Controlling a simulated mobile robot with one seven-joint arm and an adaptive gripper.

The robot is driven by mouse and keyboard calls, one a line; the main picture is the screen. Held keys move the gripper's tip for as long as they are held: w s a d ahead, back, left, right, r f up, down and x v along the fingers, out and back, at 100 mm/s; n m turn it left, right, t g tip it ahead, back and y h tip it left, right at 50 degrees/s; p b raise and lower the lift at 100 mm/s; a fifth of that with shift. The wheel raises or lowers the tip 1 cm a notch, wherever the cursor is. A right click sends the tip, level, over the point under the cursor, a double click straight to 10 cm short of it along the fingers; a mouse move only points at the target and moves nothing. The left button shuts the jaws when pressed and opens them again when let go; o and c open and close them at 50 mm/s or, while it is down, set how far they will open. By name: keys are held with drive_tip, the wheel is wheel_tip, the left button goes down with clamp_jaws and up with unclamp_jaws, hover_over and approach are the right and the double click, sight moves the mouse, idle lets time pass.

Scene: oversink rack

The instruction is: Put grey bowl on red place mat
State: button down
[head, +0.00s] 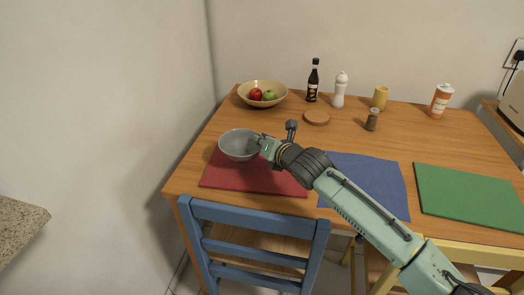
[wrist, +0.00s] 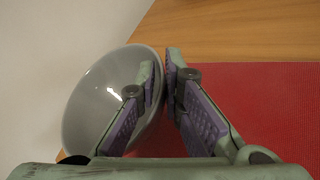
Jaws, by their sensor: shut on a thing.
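The grey bowl (head: 237,146) is at the left of the table, over the far left part of the red place mat (head: 235,178). My gripper (head: 264,147) is shut on the bowl's right rim. In the wrist view, one finger is inside the grey bowl (wrist: 100,95) and the other is outside it, with the rim between the fingertips (wrist: 162,75). The bowl looks tilted in that view. The red place mat (wrist: 260,110) lies to the right of and beneath the fingers. I cannot tell whether the bowl touches the mat.
A fruit bowl (head: 282,95) stands behind. A bottle (head: 313,82), white mill (head: 340,90), round coaster (head: 317,117), brown shaker (head: 371,120) and yellow cup (head: 380,97) stand farther back. A blue mat (head: 375,180) and green mat (head: 465,195) lie right. A blue chair (head: 255,225) stands in front.

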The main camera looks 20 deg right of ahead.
drive_tip(key=shift+f+b, duration=0.3)
drive_tip(key=shift+f, duration=0.9)
drive_tip(key=shift+f, duration=0.2)
drive_tip(key=c, duration=1.7)
unclamp_jaws()
drive_tip(key=shift+r, duration=0.1)
drive_tip(key=shift+s+d+r, duration=0.1)
drive_tip(key=shift+s, duration=0.1)
drive_tip(key=b+v, duration=0.1)
drive_tip(key=v, duration=1)
drive_tip(key=shift+s+r+b, duration=0.2)
drive_tip(key=shift+s+b, duration=0.1)
drive_tip(key=shift+b, duration=0.1)
